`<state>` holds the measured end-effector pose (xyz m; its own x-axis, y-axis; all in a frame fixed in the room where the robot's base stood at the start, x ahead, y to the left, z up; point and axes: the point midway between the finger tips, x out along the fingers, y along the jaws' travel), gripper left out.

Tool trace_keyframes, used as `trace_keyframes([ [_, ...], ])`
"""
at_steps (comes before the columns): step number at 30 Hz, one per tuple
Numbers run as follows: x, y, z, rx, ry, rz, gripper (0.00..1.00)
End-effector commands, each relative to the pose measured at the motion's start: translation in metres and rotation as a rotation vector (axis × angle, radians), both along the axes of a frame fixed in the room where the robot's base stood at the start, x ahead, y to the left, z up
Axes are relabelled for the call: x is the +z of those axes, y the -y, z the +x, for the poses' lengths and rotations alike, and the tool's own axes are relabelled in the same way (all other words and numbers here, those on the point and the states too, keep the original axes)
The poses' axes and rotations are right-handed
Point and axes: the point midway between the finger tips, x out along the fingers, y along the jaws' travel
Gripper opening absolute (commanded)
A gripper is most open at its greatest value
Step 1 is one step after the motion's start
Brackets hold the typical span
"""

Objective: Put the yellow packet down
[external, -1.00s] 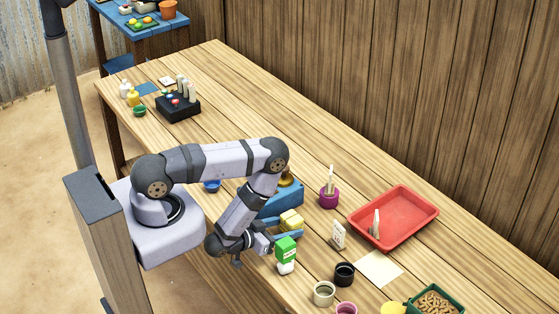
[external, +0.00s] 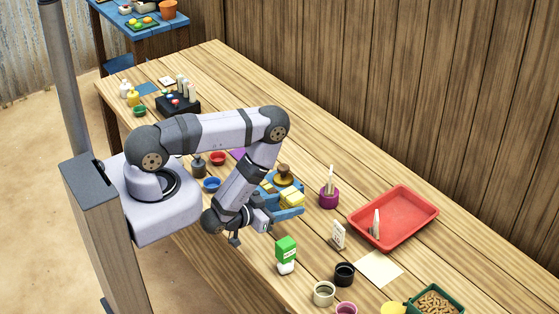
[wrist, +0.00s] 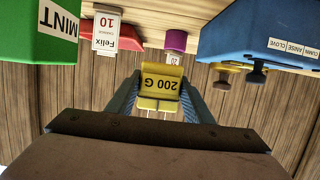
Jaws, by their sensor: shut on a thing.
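The yellow packet (wrist: 162,84), labelled 200 G, is held between the fingertips of my gripper (wrist: 160,98) in the wrist view, its label upside down. In the external view the packet (external: 291,198) shows at the ends of my blue-grey fingers (external: 287,213), in front of the blue stand. It appears to be above the table, but the gap under it is hard to judge. My gripper is shut on it. My fingers and arm hide part of the blue stand (external: 268,187).
A green MINT box (external: 286,248) stands close to the gripper, also in the wrist view (wrist: 45,35).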

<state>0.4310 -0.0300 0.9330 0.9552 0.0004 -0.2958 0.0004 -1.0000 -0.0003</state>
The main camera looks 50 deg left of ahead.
Motion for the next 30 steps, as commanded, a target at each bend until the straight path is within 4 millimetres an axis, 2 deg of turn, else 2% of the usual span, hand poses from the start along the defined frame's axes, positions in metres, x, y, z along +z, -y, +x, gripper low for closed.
trace_keyframes([
  [5, 0.001, -0.002, 0.005, 0.013, 0.005, 0.0, 0.19],
  [10, 0.007, -0.012, 0.02, 0.077, 0.008, -0.001, 0.19],
  [19, 0.037, -0.036, 0.047, 0.341, 0.011, -0.009, 0.19],
  [25, 0.053, -0.044, 0.042, 0.547, 0.006, -0.01, 0.19],
  [30, 0.059, -0.044, 0.027, 0.701, 0.003, -0.008, 0.19],
])
